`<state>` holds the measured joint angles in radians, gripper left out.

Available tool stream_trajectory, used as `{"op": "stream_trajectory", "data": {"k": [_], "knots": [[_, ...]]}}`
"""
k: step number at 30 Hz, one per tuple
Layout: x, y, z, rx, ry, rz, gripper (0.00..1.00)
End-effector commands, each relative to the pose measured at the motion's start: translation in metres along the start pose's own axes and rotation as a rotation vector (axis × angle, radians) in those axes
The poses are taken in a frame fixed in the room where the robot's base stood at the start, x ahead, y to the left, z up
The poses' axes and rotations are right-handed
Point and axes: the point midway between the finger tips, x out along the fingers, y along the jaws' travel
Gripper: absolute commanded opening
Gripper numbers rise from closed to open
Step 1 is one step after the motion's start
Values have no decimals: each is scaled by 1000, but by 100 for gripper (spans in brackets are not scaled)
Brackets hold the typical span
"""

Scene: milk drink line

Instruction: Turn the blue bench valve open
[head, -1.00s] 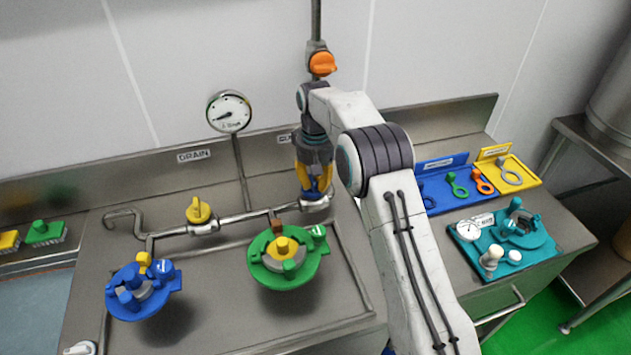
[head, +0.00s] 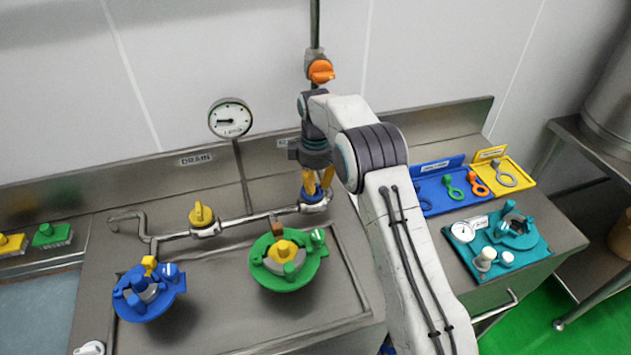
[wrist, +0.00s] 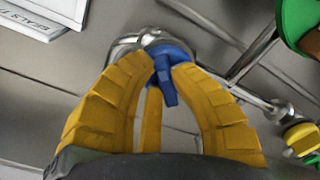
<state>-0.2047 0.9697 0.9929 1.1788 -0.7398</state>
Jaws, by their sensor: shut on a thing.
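The blue bench valve (head: 312,197) sits on the steel pipe at the back of the bench, below the orange wall valve. My gripper (head: 318,186) points down onto it, with its yellow fingers on both sides of the blue handle. In the wrist view, the blue handle (wrist: 166,80) lies between the tips of my gripper (wrist: 163,62), which is shut on it. The handle's far end and the metal valve body show beyond the fingertips. The exact finger contact is partly hidden.
A yellow valve (head: 202,215) is left on the same pipe, below a round gauge (head: 231,118). A blue vessel (head: 145,293) and a green vessel (head: 288,260) stand in front. A teal tray (head: 487,255) and a blue tool tray (head: 437,184) are at right.

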Motion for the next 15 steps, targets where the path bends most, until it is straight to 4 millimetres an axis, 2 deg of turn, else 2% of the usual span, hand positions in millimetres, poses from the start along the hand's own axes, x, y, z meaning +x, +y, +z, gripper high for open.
{"op": "stream_trajectory", "data": {"k": [15], "knots": [[1, 3, -3, -483, -1, -2, 0]]}}
